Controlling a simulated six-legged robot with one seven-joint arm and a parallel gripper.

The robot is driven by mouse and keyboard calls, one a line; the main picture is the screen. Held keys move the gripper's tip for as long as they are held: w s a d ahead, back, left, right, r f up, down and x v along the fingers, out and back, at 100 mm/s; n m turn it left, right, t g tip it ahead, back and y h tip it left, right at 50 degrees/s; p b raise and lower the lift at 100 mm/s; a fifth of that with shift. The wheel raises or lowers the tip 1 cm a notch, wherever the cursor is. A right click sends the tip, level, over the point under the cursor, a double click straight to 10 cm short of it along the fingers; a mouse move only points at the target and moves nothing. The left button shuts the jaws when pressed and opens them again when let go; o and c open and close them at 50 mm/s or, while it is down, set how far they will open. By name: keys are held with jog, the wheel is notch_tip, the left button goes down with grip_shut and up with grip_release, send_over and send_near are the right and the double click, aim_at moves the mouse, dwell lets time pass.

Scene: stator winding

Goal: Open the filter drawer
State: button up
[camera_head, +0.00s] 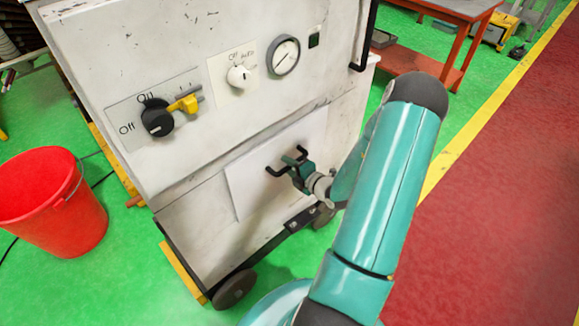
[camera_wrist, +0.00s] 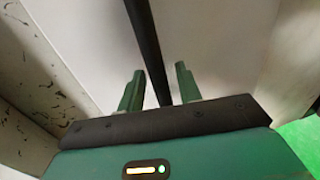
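The filter drawer's pale front panel (camera_head: 250,185) is low on the front of a white cabinet in the head view. It looks about flush with the cabinet. Its black bar handle (camera_head: 276,171) is partly hidden by my gripper (camera_head: 296,166). In the wrist view the handle (camera_wrist: 147,40) runs between the two green fingers of my gripper (camera_wrist: 158,84). The fingers are apart, with a small gap on each side of the bar, so the gripper is open around the handle and not clamped on it.
The cabinet (camera_head: 190,45) carries a black switch, a white knob and a gauge above the drawer. A red bucket (camera_head: 75,225) stands on the left. An orange-framed table (camera_head: 455,45) is at the back right. Red floor (camera_head: 500,200) is clear on the right.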

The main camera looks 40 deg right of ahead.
grip_shut()
jog(key=shift+s+d, duration=0.1)
dwell(0.3)
